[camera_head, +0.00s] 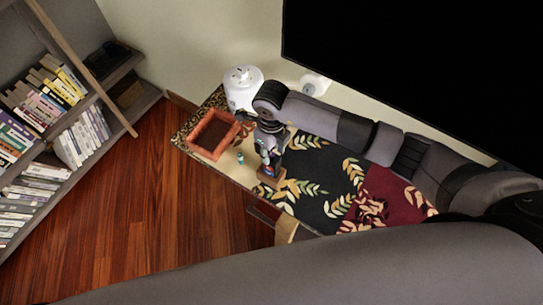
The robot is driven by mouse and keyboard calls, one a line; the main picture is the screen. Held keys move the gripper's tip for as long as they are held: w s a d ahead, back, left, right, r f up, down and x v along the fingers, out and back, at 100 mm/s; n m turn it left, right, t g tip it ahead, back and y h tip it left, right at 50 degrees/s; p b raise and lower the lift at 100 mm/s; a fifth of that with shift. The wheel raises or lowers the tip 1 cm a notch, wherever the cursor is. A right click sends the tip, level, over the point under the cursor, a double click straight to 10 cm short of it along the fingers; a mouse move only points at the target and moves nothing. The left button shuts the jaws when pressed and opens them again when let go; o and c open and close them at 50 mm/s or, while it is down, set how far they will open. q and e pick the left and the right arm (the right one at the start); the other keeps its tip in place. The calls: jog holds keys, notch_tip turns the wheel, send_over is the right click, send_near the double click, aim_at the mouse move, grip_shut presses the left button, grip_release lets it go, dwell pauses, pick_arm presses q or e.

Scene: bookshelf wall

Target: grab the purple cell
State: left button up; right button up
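My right gripper (269,160) points down over the patterned table top, at the end of the arm reaching in from the right. It is small and dark here, and I cannot tell whether its fingers are open or shut. Just below its fingertips is a small brown block-like thing (271,180), with bits of blue and red by the fingers. I cannot make out a purple cell; it may be hidden by the gripper. A small teal cylinder (240,157) stands to the left of the gripper. My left gripper is not in view.
An orange-brown open box (212,134) sits left of the gripper. A white rounded appliance (242,87) stands behind it near the wall. A large black screen (420,60) hangs at the upper right. Bookshelves (60,130) stand left; the wooden floor (150,215) between is clear.

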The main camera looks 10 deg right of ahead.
jog(key=shift+c, duration=1.3)
grip_shut()
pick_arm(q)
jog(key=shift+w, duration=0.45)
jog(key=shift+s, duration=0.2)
